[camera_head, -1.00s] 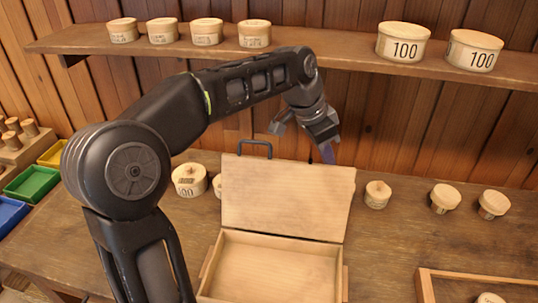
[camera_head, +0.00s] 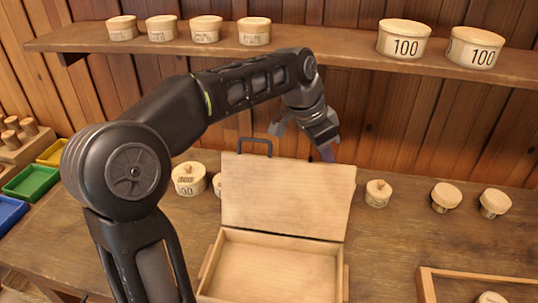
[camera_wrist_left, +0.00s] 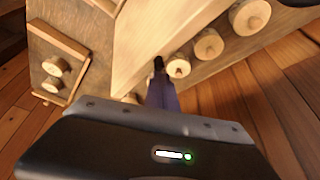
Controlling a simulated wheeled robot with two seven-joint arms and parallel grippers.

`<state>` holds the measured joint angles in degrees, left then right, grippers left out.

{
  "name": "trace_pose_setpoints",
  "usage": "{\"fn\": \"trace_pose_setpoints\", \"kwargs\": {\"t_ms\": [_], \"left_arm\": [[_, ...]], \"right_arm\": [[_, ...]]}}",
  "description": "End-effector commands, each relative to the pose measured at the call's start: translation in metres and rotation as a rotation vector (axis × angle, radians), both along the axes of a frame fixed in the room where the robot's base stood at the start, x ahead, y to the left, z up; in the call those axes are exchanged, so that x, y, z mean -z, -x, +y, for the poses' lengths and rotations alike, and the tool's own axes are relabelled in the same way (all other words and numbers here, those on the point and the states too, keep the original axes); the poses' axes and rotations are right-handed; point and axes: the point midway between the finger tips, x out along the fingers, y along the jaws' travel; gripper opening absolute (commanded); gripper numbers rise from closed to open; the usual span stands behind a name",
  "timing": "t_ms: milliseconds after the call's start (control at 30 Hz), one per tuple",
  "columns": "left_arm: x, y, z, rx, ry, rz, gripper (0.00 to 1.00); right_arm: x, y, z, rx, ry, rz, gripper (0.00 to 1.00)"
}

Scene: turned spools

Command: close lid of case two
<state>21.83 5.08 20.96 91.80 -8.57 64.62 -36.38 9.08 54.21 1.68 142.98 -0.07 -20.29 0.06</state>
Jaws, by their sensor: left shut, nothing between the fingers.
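A pale wooden case (camera_head: 285,265) stands open on the workbench, and its inside looks empty. Its lid (camera_head: 287,195) stands up at the back edge, leaning slightly backward. I see no number on the case. My left gripper (camera_head: 327,153) is shut and empty, pointing down behind the lid's top right corner. The lid hides the fingertips in the head view. In the left wrist view the closed fingers (camera_wrist_left: 160,75) are close to the pale lid board (camera_wrist_left: 145,40); I cannot tell whether they touch it. My right gripper is out of view.
Several round spools or lidded pots, such as one at left (camera_head: 189,179) and one at right (camera_head: 377,193), stand on the bench (camera_head: 390,250). A shelf (camera_head: 340,55) with round boxes runs above. A shallow wooden tray (camera_head: 428,285) lies at front right. Coloured bins (camera_head: 37,182) are at left.

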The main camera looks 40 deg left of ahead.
Motion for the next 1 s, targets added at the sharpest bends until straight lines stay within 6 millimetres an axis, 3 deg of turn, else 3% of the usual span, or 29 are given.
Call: {"fn": "trace_pose_setpoints", "kwargs": {"t_ms": [500,1000], "left_arm": [[0.024,0.000,0.000,0.001,0.000,0.000,0.00],[0.026,0.000,0.000,0.000,0.001,0.001,0.00]], "right_arm": [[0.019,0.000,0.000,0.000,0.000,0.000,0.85],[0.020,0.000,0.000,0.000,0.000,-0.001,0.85]]}}
